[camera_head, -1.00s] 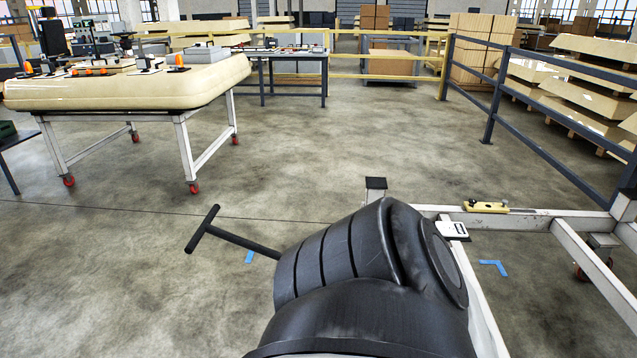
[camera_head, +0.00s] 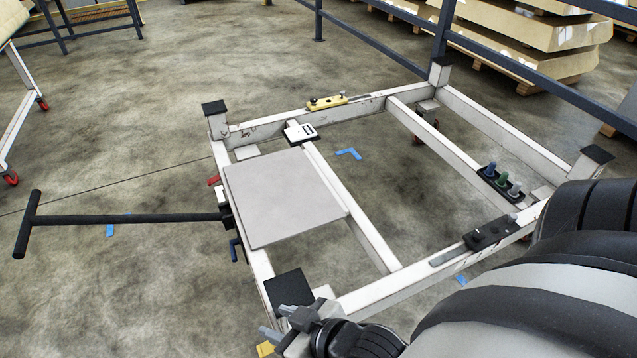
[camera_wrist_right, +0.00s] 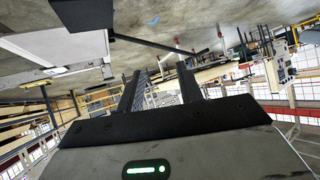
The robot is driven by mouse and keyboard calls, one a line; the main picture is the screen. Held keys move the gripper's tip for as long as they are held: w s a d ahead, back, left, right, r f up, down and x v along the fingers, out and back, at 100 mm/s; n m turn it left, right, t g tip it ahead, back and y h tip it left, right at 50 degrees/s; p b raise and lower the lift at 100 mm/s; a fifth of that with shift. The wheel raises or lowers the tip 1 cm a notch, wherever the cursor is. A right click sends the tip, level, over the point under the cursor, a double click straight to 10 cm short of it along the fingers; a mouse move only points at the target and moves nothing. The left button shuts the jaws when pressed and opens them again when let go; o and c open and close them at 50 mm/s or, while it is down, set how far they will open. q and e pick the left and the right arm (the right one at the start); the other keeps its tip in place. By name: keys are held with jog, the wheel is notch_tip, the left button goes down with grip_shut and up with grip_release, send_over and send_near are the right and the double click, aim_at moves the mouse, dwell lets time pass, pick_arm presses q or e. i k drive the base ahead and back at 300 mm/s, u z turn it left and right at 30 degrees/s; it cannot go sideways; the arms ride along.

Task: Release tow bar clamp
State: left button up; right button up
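The tow bar (camera_head: 130,219) is black with a T-shaped handle and sticks out level to the left of the white trolley frame (camera_head: 370,300). My right gripper (camera_head: 276,322) is at the frame's near left corner, beside the black corner pad (camera_head: 288,286) and short of the blue lever. In the right wrist view its two dark fingers (camera_wrist_right: 161,88) stand apart and empty, with the tow bar (camera_wrist_right: 155,43) beyond. My left gripper is out of view.
A grey plate (camera_head: 283,197) lies on the frame near the tow bar. A yellow block (camera_head: 327,101), a peg holder (camera_head: 500,182) and a black latch (camera_head: 490,233) sit on the rails. Dark railing (camera_head: 370,40) stands behind.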

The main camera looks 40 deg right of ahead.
aim_at(233, 242)
jog(key=z, duration=0.5)
jog(key=k, duration=0.5)
jog(key=u, duration=1)
jog(key=i, duration=1.9)
jog(key=z, duration=3)
